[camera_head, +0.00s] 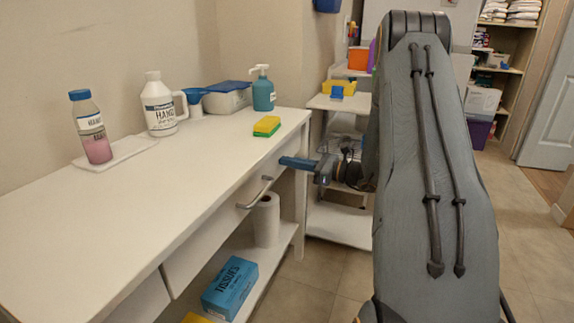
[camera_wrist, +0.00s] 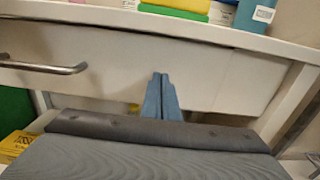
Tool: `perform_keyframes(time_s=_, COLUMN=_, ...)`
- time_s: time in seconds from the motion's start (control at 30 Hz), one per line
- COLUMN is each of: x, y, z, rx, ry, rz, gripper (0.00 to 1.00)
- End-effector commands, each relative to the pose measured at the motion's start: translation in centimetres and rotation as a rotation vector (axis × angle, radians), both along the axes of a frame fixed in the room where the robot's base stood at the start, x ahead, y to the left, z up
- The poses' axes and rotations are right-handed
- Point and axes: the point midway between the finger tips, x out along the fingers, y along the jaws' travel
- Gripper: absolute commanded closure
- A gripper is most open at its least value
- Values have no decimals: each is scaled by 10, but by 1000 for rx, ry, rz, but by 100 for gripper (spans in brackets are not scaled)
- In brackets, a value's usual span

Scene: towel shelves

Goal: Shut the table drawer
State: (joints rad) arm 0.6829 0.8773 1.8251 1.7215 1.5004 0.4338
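The white table (camera_head: 120,205) runs along the wall on the left. Its drawer front (camera_head: 215,232) has a metal bar handle (camera_head: 255,193). In the wrist view the drawer front (camera_wrist: 120,62) spans the picture under the tabletop, with the handle (camera_wrist: 45,66) at left. A thin dark line shows along its top; how far it stands out is hard to tell. My gripper (camera_head: 284,160) is at the drawer's right end, right of the handle. In the wrist view its blue fingers (camera_wrist: 160,76) are together, empty, and point at the front. Contact is unclear.
A sponge (camera_head: 266,126), a teal pump bottle (camera_head: 263,90), a white jug (camera_head: 160,105) and a pink bottle (camera_head: 91,128) stand on the tabletop. A tissue box (camera_head: 230,288) and paper roll (camera_head: 266,220) are on the lower shelf. A white cart (camera_head: 338,225) stands behind my gripper.

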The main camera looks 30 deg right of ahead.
Motion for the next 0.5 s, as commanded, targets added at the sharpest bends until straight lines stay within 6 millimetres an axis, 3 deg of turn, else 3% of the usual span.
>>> perform_keyframes(time_s=0.5, x=4, y=-3, z=2, rx=-2, ry=-3, rz=-8, gripper=100)
